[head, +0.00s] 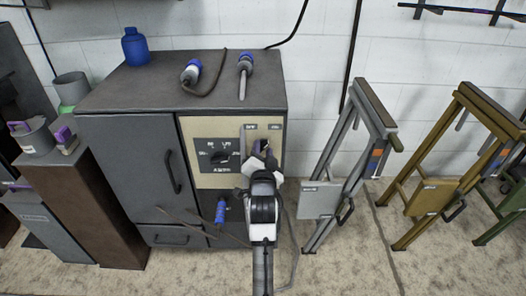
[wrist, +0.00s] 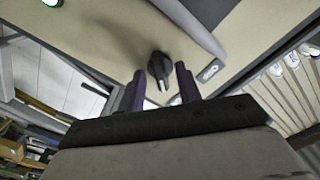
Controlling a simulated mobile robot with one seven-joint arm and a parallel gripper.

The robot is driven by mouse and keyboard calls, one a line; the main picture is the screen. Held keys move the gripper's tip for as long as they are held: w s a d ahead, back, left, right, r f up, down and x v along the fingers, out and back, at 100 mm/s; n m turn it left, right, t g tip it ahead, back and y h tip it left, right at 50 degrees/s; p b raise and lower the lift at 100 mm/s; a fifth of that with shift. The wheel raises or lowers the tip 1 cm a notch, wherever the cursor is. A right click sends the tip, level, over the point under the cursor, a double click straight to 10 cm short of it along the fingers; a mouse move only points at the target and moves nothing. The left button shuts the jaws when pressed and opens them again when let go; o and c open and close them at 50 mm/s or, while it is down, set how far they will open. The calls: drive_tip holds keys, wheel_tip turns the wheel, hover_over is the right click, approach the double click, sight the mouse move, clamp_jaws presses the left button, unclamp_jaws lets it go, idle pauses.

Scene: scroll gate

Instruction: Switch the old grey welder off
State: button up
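The old grey welder (head: 125,150) is a dark grey cabinet with a beige control panel (head: 194,128), standing against the wall in the head view. A large black dial (head: 219,157) is on the panel. My gripper (head: 261,152) is at the panel's right part, right of the dial, and hides what lies behind it. In the wrist view, a small black rotary knob (wrist: 158,66) on the beige panel lies between the purple fingertips of my gripper (wrist: 160,75). The fingers are apart, with gaps visible beside the knob. I cannot tell whether they touch it.
A grey folding trestle (head: 342,165) and a yellow one (head: 450,165) stand to the right. A brown box (head: 85,205) with pots stands left. A green light (wrist: 52,2) shows in the wrist view.

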drive_tip(key=shift+w, duration=0.45)
clamp_jaws()
